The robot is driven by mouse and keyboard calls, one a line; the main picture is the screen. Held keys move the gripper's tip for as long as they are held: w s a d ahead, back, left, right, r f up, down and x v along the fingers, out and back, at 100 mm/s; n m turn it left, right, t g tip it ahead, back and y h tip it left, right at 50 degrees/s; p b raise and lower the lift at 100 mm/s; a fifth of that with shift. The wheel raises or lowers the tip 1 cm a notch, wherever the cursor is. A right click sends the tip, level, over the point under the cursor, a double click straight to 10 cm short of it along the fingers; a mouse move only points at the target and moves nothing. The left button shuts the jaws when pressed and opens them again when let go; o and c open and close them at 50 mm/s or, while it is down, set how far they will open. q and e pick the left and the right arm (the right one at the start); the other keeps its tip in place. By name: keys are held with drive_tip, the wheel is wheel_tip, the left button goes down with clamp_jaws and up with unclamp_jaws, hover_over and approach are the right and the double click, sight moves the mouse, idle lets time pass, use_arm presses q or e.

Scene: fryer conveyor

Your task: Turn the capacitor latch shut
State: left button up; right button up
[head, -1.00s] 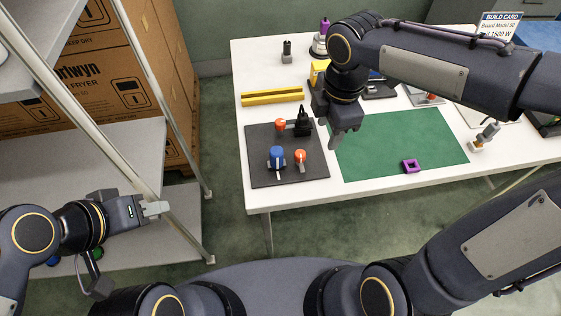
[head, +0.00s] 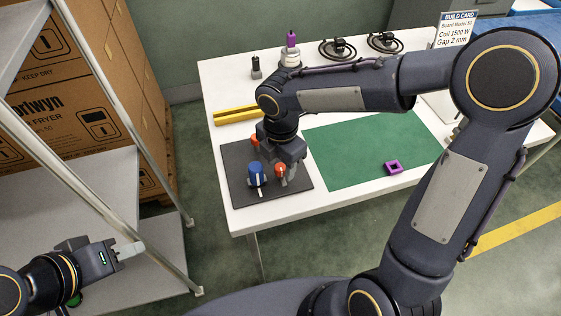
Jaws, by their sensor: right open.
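A dark grey board (head: 238,190) lies at the table's left front. On it stand a blue capacitor (head: 257,172) and, just right of it, a small orange-red knob with a pale lever (head: 281,171), which I take for a latch. A second orange part (head: 255,141) shows behind, partly covered by my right arm. My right gripper (head: 290,172) is open and points down at the orange-red knob's right side; whether it touches is unclear. My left gripper (head: 128,250) is by the shelf, away from the table; its fingers look close together, but their gap is unclear.
A green mat (head: 370,150) with a purple square ring (head: 394,167) lies right of the board. A yellow bar (head: 232,116) lies behind the board. Shelving (head: 128,210) with boxes stands at the left. The table's front edge is clear.

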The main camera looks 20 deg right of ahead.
drive_tip(key=shift+c, duration=0.4)
drive_tip(key=c, duration=0.9)
drive_tip(key=shift+m, duration=0.3)
drive_tip(key=m, duration=0.3)
drive_tip(key=shift+m, duration=0.4)
drive_tip(key=m, duration=0.9)
drive_tip(key=shift+b, duration=0.4)
drive_tip(key=shift+m, duration=2.3)
